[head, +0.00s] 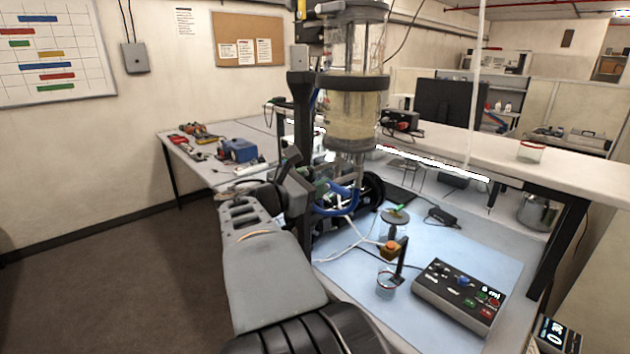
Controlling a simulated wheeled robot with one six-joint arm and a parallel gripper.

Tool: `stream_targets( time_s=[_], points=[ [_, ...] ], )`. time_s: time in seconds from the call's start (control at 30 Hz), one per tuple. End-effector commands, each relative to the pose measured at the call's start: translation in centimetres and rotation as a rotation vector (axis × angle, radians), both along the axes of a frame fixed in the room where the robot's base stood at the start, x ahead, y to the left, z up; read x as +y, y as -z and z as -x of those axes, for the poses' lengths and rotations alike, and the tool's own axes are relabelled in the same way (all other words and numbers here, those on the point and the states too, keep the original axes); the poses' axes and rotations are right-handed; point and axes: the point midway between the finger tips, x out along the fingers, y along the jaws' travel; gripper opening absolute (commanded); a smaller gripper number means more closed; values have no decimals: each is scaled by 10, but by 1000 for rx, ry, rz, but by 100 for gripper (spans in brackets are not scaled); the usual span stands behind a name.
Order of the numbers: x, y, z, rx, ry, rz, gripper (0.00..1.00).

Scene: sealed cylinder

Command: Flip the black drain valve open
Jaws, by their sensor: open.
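The clear cylinder (355,110) stands upright on a dark column and holds cloudy yellowish liquid. My arm reaches in from the bottom centre. Its dark end, my gripper (294,170), is at the left of the column and the outlet, with its jaws apart. The fingers are small and partly lost against dark parts, and I see nothing held.
A grey control box (460,296) with coloured buttons sits on the blue mat (440,245). A glass beaker (387,283) stands beside a black post with an orange block (387,249). Tools and a blue device (238,150) lie on the left bench. A raised shelf (570,170) runs right.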

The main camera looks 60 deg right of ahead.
Motion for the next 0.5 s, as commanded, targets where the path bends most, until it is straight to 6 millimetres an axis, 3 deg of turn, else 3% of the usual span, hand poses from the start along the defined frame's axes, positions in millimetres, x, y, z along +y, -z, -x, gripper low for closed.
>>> stream_targets(
  time_s=[0.07, 0.43, 0.5],
  points=[
    [0, 0, 0, 0, 0, 0, 36],
    [0, 0, 0, 0, 0, 0, 0],
    [0, 0, 0, 0, 1, 0, 0]
  ],
)
